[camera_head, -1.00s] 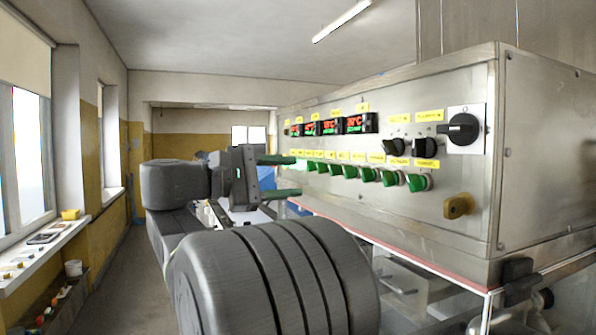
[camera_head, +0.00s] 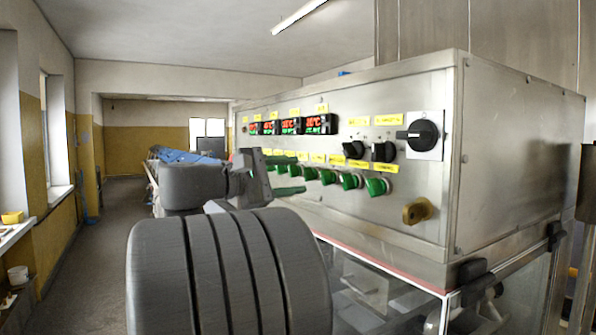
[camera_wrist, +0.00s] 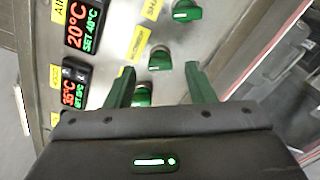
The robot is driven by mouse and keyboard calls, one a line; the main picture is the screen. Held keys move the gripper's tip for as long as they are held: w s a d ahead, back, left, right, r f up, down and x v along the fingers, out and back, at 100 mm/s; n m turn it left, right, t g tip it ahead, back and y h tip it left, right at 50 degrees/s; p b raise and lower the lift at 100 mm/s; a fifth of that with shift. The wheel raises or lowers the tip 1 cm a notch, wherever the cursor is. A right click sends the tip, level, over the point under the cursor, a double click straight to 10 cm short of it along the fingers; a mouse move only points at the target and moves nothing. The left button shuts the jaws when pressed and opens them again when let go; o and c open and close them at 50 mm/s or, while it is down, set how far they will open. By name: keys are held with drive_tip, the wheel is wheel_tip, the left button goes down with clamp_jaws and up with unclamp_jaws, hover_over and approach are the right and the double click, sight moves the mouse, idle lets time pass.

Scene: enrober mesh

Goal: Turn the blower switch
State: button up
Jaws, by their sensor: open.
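A row of green rotary switches (camera_head: 349,181) with yellow labels runs along the steel control panel (camera_head: 420,180). My gripper (camera_head: 287,180) is in front of the far part of this row and hides some switches there. In the wrist view my gripper (camera_wrist: 163,80) is open, with its two green fingers apart and pointing at the panel. One green switch (camera_wrist: 160,59) shows just beyond the fingertips, and another (camera_wrist: 142,96) shows between the fingers, close to the left one. I cannot tell whether they touch.
Red and green temperature displays (camera_head: 292,124) sit above the row. Black rotary switches (camera_head: 383,151), a larger black switch (camera_head: 421,135) and a yellow knob (camera_head: 417,210) are at the near end. A clear-walled enclosure (camera_head: 375,285) lies below the panel. The aisle at left is free.

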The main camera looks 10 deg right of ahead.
sight(309, 174)
drive_tip(key=shift+x, duration=1.15)
drive_tip(key=shift+c, duration=0.4)
drive_tip(key=c, duration=0.9)
